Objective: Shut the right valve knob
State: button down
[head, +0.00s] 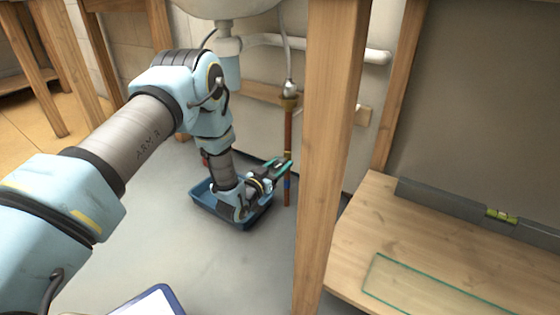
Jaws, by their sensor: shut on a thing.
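A copper supply pipe (289,130) runs down the wall under the sink, with a blue band (287,183) low on it. My gripper (285,166) is at this pipe, low under the sink, with its teal-edged fingers reaching to it from the left. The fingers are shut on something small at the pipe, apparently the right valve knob. The knob itself is hidden by the fingers, so its turn position cannot be told. A small red patch (205,159) shows beside my wrist; what it belongs to is unclear.
A blue tray (262,217) lies on the floor below my gripper. A wooden post (329,150) stands just right of the pipe. The white drain pipe (320,45) and sink (225,8) are above. A wooden bench (365,245) with a level (440,202) and glass strip (425,290) is at right.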

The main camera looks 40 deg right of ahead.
jog(key=m+p, duration=0.2)
jog(key=m, duration=0.3)
jog(key=shift+r+m, duration=0.1)
jog(key=shift+m, duration=0.2)
jog(key=shift+m+p, duration=0.95)
jog(key=shift+m, duration=0.85)
jog(key=shift+c, duration=1.5)
grip_release()
jog(key=p+v, duration=0.4)
jog(key=v, duration=0.6)
jog(key=shift+a, duration=0.4)
